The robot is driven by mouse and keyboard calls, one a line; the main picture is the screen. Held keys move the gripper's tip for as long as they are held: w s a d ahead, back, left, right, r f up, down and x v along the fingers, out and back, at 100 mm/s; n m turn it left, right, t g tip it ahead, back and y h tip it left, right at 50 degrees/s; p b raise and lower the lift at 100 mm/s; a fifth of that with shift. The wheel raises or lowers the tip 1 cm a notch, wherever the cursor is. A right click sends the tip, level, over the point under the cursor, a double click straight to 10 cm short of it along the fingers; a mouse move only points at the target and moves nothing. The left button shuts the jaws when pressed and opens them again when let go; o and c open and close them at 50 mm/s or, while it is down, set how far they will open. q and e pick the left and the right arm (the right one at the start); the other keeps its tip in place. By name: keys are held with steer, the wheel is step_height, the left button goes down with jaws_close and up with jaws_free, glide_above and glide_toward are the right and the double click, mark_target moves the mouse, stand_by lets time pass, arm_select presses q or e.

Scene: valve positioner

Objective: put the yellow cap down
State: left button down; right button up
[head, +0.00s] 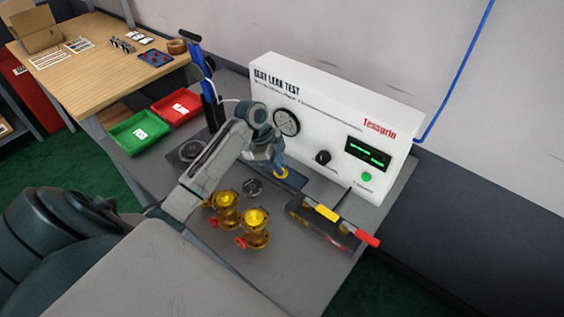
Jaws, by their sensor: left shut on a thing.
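My left gripper (279,167) reaches down over the grey bench in front of the white leak test panel. It is shut on the yellow cap (281,174), of which only a small part shows below the fingers. The cap is close over a dark strip on the bench; I cannot tell whether it touches it. My right gripper is not in view. Two brass valves with red handles, a left one (227,209) and a right one (254,230), stand upright at the front of the bench.
The leak test panel (320,105) stands along the back. A dark fixture (325,225) with a red-tipped lever (367,238) is on the right. A green tray (138,133) and a red tray (178,106) lie at left. A dark round part (253,187) lies behind the valves.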

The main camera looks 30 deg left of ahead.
arm_select(q)
steer(key=w, duration=0.1)
steer(key=w+a, duration=0.1)
steer(key=w, duration=0.1)
steer(key=shift+f, duration=0.1)
steer(key=shift+f+p, duration=1.1)
steer(key=shift+f, duration=0.7)
steer(key=shift+f, duration=0.1)
steer(key=c, duration=1.7)
jaws_free()
steer(key=shift+b+v, duration=1.85)
steer(key=shift+v, duration=4.3)
